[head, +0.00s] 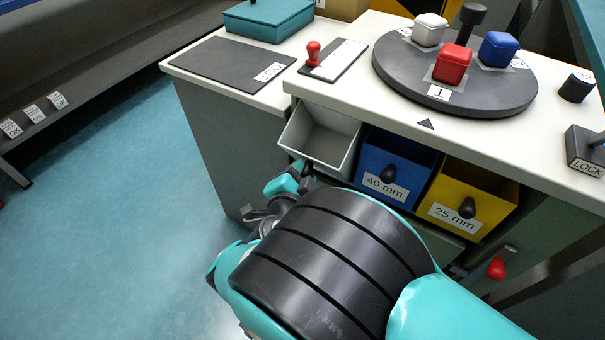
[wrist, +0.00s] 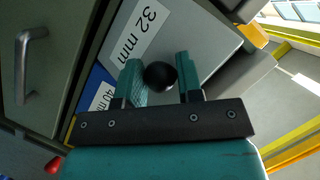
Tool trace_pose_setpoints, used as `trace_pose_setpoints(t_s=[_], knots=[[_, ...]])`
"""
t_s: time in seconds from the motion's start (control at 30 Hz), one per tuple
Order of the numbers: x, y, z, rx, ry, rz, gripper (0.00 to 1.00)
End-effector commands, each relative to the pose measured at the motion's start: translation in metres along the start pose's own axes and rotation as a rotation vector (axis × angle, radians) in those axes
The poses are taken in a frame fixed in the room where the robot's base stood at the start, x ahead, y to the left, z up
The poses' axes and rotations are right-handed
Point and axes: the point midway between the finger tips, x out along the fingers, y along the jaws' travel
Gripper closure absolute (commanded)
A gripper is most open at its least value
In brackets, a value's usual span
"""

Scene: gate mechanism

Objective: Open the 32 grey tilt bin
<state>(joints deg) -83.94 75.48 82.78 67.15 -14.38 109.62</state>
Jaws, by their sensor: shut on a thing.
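The grey tilt bin (head: 322,138) is the leftmost of three bins under the counter in the head view. It is tipped outward and its empty inside shows. In the wrist view its front carries a "32 mm" label (wrist: 141,32) and a round black knob (wrist: 160,76). My gripper (wrist: 160,82) is shut on that knob, one finger on each side. In the head view my gripper (head: 290,182) is at the bin's lower front, partly hidden by my wrist. The knob is hidden there.
The blue 40 mm bin (head: 392,165) and yellow 25 mm bin (head: 470,198) sit to the right. A red handle (head: 496,268) is below them. On the counter are a dark turntable (head: 400,75) with coloured boxes and a red-knobbed stamp (head: 313,52). The floor at left is clear.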

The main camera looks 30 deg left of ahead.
Motion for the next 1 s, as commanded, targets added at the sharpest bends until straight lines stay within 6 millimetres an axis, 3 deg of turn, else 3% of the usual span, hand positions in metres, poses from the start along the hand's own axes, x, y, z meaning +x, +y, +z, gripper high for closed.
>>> trace_pose_setpoints(t_s=[0.03,0.27,0.3,0.37,0.4,0.8,1.0], knots=[[0.002,0.012,0.005,-0.006,-0.012,0.024,1.0],[0.003,0.013,0.004,-0.006,-0.011,0.025,1.0],[0.003,0.013,0.004,-0.005,-0.011,0.026,0.6],[0.003,0.013,0.004,-0.005,-0.01,0.025,0.46],[0.003,0.012,0.004,-0.005,-0.01,0.024,0.44],[0.001,0.006,0.003,-0.002,-0.01,0.013,0.44],[-0.013,0.001,0.001,-0.005,-0.016,0.007,0.44]])
